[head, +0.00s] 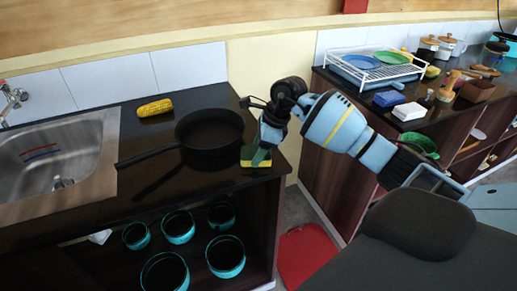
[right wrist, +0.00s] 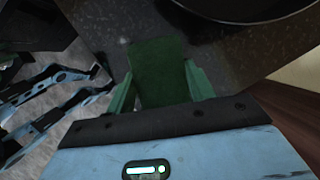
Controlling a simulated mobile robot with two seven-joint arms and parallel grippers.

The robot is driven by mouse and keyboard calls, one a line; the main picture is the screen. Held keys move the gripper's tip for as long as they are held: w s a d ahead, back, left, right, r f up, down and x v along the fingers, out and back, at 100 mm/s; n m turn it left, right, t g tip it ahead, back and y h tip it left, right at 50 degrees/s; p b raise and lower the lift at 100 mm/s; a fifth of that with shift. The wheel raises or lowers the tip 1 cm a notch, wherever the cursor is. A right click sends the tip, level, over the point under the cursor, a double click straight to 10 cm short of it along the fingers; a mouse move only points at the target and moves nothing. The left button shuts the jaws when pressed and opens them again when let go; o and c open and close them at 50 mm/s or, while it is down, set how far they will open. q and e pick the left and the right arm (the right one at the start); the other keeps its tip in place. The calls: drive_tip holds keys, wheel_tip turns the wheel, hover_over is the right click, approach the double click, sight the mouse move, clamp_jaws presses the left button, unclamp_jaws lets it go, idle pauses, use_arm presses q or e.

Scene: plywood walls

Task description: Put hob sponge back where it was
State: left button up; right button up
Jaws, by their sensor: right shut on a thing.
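The hob sponge (head: 256,163), with a dark green top and a yellow lower layer, is at the right front corner of the black counter, just right of the black frying pan (head: 209,128). My right gripper (head: 262,152) points down and is shut on it. In the right wrist view the sponge (right wrist: 160,72) shows as a dark green block between the two green fingers of the gripper (right wrist: 163,90). I cannot tell whether its underside touches the counter. My left gripper is not in view.
Teal pots (head: 226,257) stand below the counter. Across a gap with a red object (head: 307,258), another counter holds a dish rack (head: 368,70), a white block (head: 409,111) and other items.

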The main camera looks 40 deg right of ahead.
drive_tip(key=shift+f, duration=0.2)
drive_tip(key=o, duration=0.9)
drive_tip(key=shift+r, duration=0.1)
drive_tip(key=shift+r, duration=0.25)
drive_tip(key=v, duration=1.1)
drive_tip(key=shift+d+r, duration=0.15)
drive_tip(key=shift+r, duration=0.2)
